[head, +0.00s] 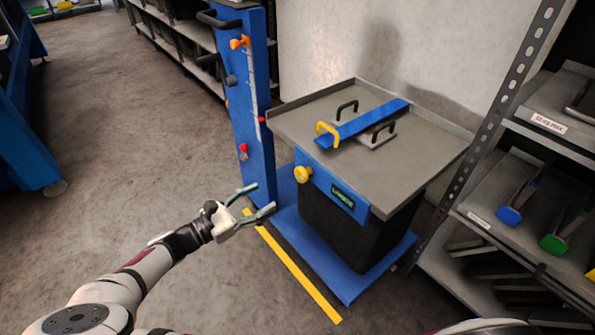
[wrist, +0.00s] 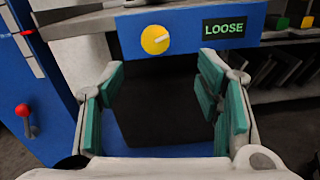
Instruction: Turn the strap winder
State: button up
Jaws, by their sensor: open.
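A round yellow knob (head: 302,174), which looks like the strap winder, sits on the blue front panel of a grey-topped bench. In the wrist view the knob (wrist: 153,40) has a pale pointer aimed to the right and slightly up. Beside it a small display (wrist: 224,28) reads LOOSE in green-white letters. The display also shows in the head view (head: 342,197). My gripper (head: 262,198) is open and empty, in front of and below the knob, apart from it. In the wrist view the knob is beyond the spread green-padded fingers (wrist: 160,78).
The grey bench top (head: 420,160) carries a blue bar (head: 365,122) with a yellow handle and two black handles. A blue column (head: 240,110) with levers stands at left. Shelves (head: 540,130) are at right. A yellow floor strip (head: 298,272) edges the blue base.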

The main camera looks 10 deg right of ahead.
aim_at(299, 175)
jog(key=shift+n, duration=0.8)
jog(key=x, duration=0.4)
jog(key=b+x, duration=0.1)
jog(key=x, duration=0.8)
jog(key=shift+w+r, duration=0.15)
jog(key=shift+w, duration=0.25)
jog(key=shift+c, duration=0.6)
jog(key=c, duration=1)
